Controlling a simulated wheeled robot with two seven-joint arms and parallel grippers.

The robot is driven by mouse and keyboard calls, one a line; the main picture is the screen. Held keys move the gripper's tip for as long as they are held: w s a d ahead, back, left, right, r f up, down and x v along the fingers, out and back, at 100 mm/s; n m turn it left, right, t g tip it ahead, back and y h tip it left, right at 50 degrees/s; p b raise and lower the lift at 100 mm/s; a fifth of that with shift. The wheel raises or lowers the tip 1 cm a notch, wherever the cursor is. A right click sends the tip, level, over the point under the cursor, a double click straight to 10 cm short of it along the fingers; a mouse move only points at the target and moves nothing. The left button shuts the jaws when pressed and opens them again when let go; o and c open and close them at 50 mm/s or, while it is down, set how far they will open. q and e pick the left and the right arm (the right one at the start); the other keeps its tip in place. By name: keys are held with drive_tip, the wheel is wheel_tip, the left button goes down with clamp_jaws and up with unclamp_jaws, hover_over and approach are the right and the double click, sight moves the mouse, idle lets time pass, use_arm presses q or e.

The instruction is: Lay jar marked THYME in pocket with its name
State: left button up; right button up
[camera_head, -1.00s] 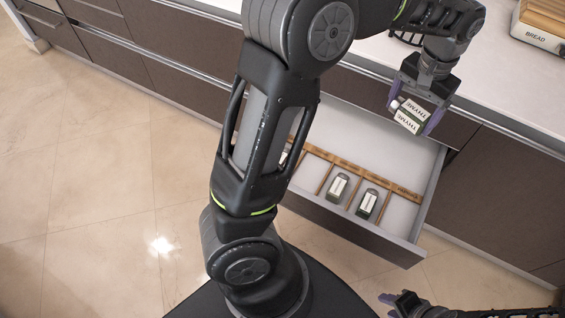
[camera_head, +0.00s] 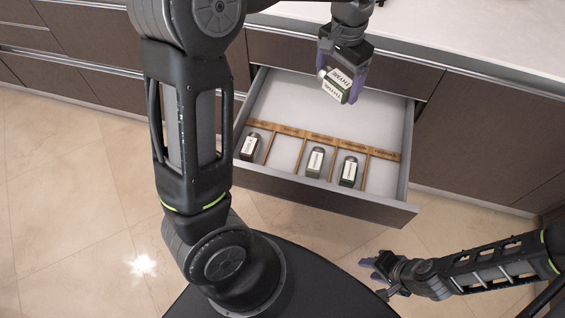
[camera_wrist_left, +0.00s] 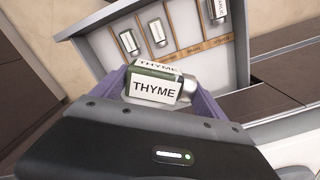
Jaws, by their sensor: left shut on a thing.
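The jar marked THYME (camera_head: 337,85) is a small dark jar with white labels and a pale cap. My left gripper (camera_head: 346,84) is shut on it and holds it above the drawer, towards its right back part. In the left wrist view the jar (camera_wrist_left: 153,88) lies across between the purple fingers, its THYME labels readable. The open drawer (camera_head: 410,165) has a wooden rack (camera_head: 325,139) with pockets along its front.
Three jars lie in rack pockets: one at the left (camera_head: 249,146), one in the middle (camera_head: 315,161) and one beside it (camera_head: 348,171). The pocket right of the left jar and the rightmost pocket look empty. The countertop (camera_head: 450,40) lies behind the drawer.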

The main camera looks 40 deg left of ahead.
use_arm(q)
drive_tip(key=s+a+f+m+b, duration=0.4)
drive_tip(key=f+m+b, duration=0.1)
drive_tip(key=f+b, duration=0.3)
drive_tip(key=s+a+f+m+b, duration=0.4)
drive_tip(key=f+b, duration=0.4)
drive_tip(key=f, duration=0.3)
drive_tip(key=shift+s+a+m, duration=0.25)
drive_tip(key=shift+a+m, duration=0.45)
drive_tip(key=shift+m, duration=0.5)
drive_tip(key=shift+f, duration=0.1)
drive_tip(key=b, duration=0.1)
hover_over(283, 158)
drive_tip(key=shift+f, duration=2.45)
drive_tip(key=shift+f+b, duration=0.95)
drive_tip(key=shift+f, duration=1.55)
